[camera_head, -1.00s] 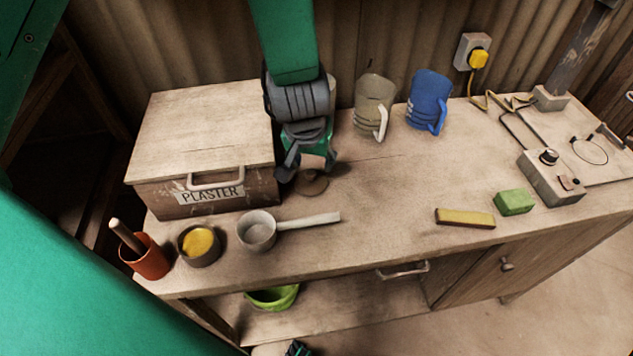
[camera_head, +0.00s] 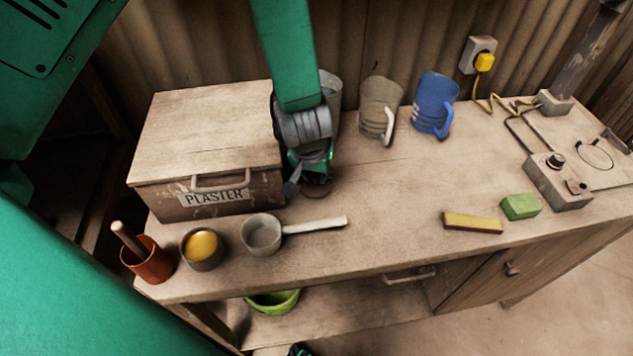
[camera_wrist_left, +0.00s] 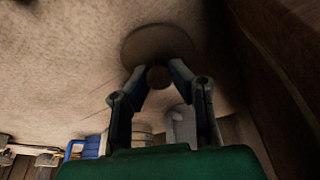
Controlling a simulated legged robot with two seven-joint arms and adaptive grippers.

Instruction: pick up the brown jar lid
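The brown jar lid (camera_wrist_left: 157,42) is a round disc with a small round knob, seen in the left wrist view. In the head view the lid (camera_head: 318,189) lies on the bench top, right of the plaster box and partly hidden by my left gripper (camera_head: 308,180). In the left wrist view my left gripper (camera_wrist_left: 158,74) has its two fingers on either side of the knob, with the fingertips apart and close to it. Whether they touch the knob is hard to tell.
The plaster box (camera_head: 205,188) stands close on the left. A grey container (camera_head: 331,88) is behind my arm, with a beige jug (camera_head: 379,105) and a blue jug (camera_head: 434,103) to its right. A handled pan (camera_head: 262,236) lies in front. The bench middle is clear.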

